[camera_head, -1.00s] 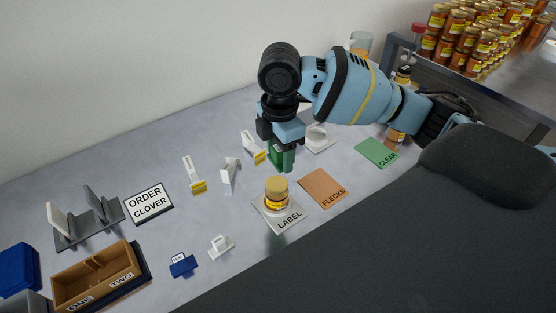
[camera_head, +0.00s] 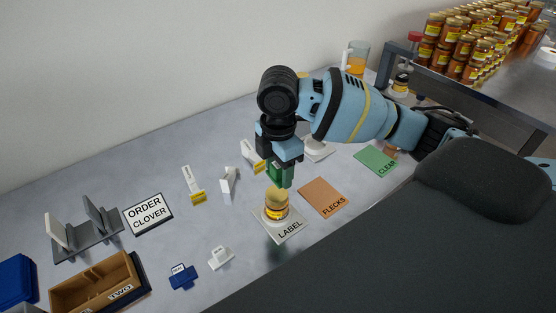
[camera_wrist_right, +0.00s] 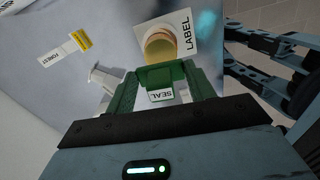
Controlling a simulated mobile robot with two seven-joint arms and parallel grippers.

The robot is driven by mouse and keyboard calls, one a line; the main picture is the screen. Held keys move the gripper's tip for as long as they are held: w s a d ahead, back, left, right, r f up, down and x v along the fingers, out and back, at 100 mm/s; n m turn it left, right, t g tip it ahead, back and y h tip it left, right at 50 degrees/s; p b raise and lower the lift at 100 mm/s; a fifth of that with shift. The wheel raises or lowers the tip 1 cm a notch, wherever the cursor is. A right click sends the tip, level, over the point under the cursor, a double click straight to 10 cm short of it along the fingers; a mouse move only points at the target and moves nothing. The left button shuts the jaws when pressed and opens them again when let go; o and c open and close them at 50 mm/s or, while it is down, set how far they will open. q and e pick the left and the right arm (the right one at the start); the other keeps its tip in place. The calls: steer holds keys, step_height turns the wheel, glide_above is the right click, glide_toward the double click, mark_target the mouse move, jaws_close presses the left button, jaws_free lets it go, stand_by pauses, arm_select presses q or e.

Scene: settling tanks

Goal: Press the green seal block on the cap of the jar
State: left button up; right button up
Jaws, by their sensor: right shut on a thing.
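The jar (camera_head: 276,212) has a tan-gold cap (camera_head: 276,195) and stands upright on the white LABEL mat (camera_head: 290,230). My right gripper (camera_head: 280,163) is shut on the green seal block (camera_head: 281,177), just above the cap in the head view. The block hides part of the cap's top edge, and I cannot tell whether they touch. In the right wrist view the seal block (camera_wrist_right: 162,77), with its SEAL tag, sits between the fingers and overlaps the near edge of the cap (camera_wrist_right: 160,43).
The orange FLECKS mat (camera_head: 324,197) and green CLEAR mat (camera_head: 376,160) lie to the right. White and yellow tagged pieces (camera_head: 194,186) stand at left, near the ORDER CLOVER sign (camera_head: 148,213). A small white piece (camera_head: 221,257) and blue piece (camera_head: 182,277) stand in front.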

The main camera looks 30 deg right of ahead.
mark_target(278, 192)
steer(key=shift+f, duration=2.25)
steer(key=shift+f, duration=0.1)
steer(key=shift+f, duration=0.4)
stand_by(1.1)
steer(key=shift+r, duration=0.1)
steer(key=shift+r, duration=2.95)
